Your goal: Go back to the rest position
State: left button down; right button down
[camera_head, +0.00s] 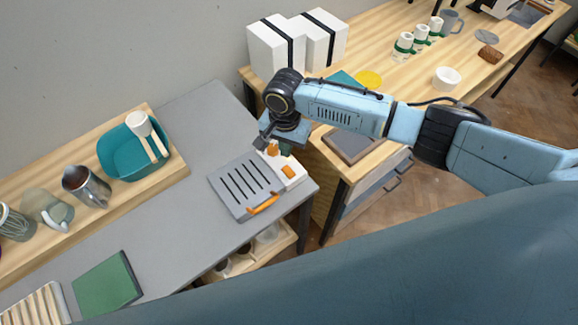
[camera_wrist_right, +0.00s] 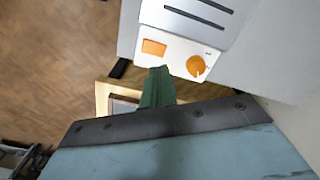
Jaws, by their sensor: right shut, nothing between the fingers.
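My right arm reaches in from the right in the head view, and its gripper (camera_head: 276,144) points down over the right end of a grey slotted panini-type device (camera_head: 240,190) with an orange handle. The gripper is shut and empty, close to the device's white control panel (camera_head: 292,172) with an orange knob and an orange button. In the right wrist view the shut fingers (camera_wrist_right: 158,88) show beside the same white panel (camera_wrist_right: 180,58). Whether they touch it cannot be told. My left gripper is not in view.
The grey table (camera_head: 180,215) holds a green board (camera_head: 108,284). A wooden shelf at its back carries a teal basin (camera_head: 120,158) and a metal jug (camera_head: 86,186). A wooden bench (camera_head: 400,85) at right holds white boxes (camera_head: 275,48), cups and a white bowl (camera_head: 447,78).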

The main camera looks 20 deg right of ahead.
jog(key=shift+f, duration=0.1)
dwell(0.3)
jog(key=s+a+n+t+y, duration=0.1)
jog(key=s+a+n+y, duration=0.1)
jog(key=s+a+n, duration=0.35)
jog(key=s+a+n+y, duration=0.2)
jog(key=s, duration=0.6)
jog(key=s+d+r+n+t+h, duration=0.1)
jog(key=s+d+r+h, duration=0.1)
jog(key=s+d, duration=0.5)
jog(key=s+d+r+n+t+h, duration=0.2)
jog(key=s+d, duration=0.3)
jog(key=d, duration=0.5)
notch_tip(320, 180, down, 31)
jog(key=s+g+b, duration=0.2)
jog(key=b, duration=0.4)
jog(key=s+d+f+g+b, duration=0.1)
jog(key=s+f+b, duration=0.3)
jog(key=s+f, duration=1.1)
notch_tip(320, 180, down, 3)
jog(key=shift+s+d+f, duration=0.1)
jog(key=shift+s+d, duration=0.15)
jog(key=shift+d, duration=0.3)
